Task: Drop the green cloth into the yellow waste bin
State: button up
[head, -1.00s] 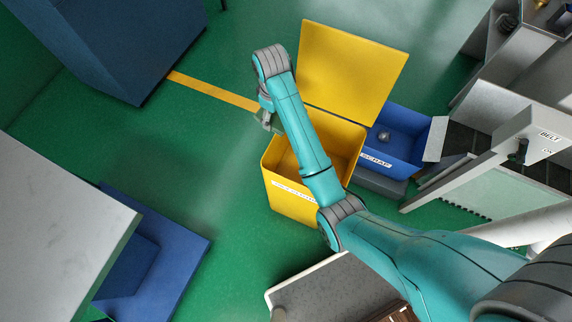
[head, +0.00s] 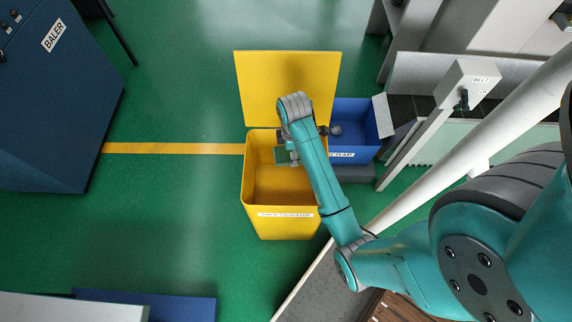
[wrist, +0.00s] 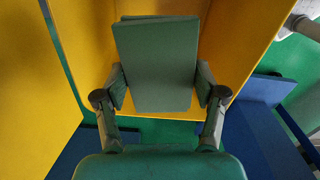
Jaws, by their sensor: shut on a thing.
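The yellow waste bin (head: 248,190) stands open on the floor, its yellow lid (head: 286,85) raised at the back and a white label on its front. My gripper (head: 288,155) is over the bin's opening, near its back right part. In the wrist view my gripper (wrist: 160,90) is shut on the green cloth (wrist: 155,60), which looks like a flat folded pad between the two fingers. The cloth shows only as a small green patch in the head view (head: 291,154), partly hidden by my arm. Yellow bin surfaces fill much of the wrist view behind it.
A blue scrap bin (head: 352,120) with a grey round thing (head: 336,130) in it stands right beside the yellow bin. A dark blue baler (head: 55,95) is at the left. A grey post with a belt switch box (head: 466,86) is at the right. Green floor is clear left of the bin.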

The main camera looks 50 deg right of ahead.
jog(key=shift+f, duration=2.6)
jog(key=o, duration=1.2)
jog(key=shift+r, duration=3.75)
